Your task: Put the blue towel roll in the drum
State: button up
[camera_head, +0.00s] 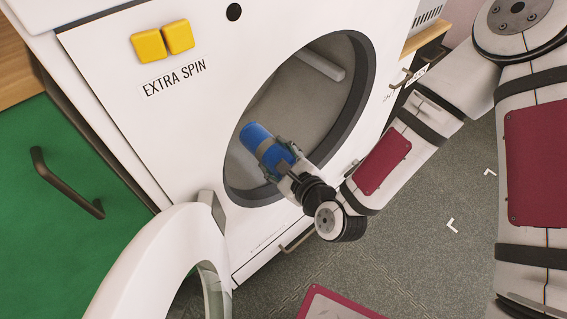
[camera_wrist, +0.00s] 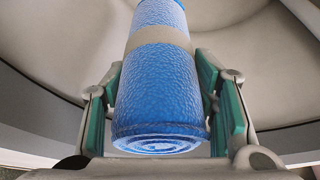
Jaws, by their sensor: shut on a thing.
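The blue towel roll (camera_head: 257,139) has a pale band around its middle. My gripper (camera_head: 275,158) is shut on it and holds it at the drum's round opening. In the wrist view the roll (camera_wrist: 157,90) sits between the two green-padded fingers of my gripper (camera_wrist: 162,100), with its spiral end towards the camera. The drum (camera_head: 305,105) is a grey hollow inside the white machine, with a dark rim around its mouth. The roll's far end points into the drum. The wrist view shows pale curved drum walls (camera_wrist: 50,45) behind the roll.
The white round door (camera_head: 150,265) of the machine stands open at the lower left. Two yellow buttons (camera_head: 162,41) sit above the "EXTRA SPIN" label. A green cabinet front (camera_head: 60,210) with a dark handle is at the left. Grey floor (camera_head: 420,260) is open at the right.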

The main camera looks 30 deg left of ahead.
aim_at(267, 149)
jog(key=shift+w+a, duration=0.35)
jog(key=shift+a, duration=0.45)
jog(key=shift+w+a, duration=0.3)
jog(key=shift+a, duration=0.5)
jog(key=shift+f, duration=0.35)
jog(key=o, duration=1.3)
jog(key=shift+o, duration=0.2)
notch_tip(267, 149, up, 10)
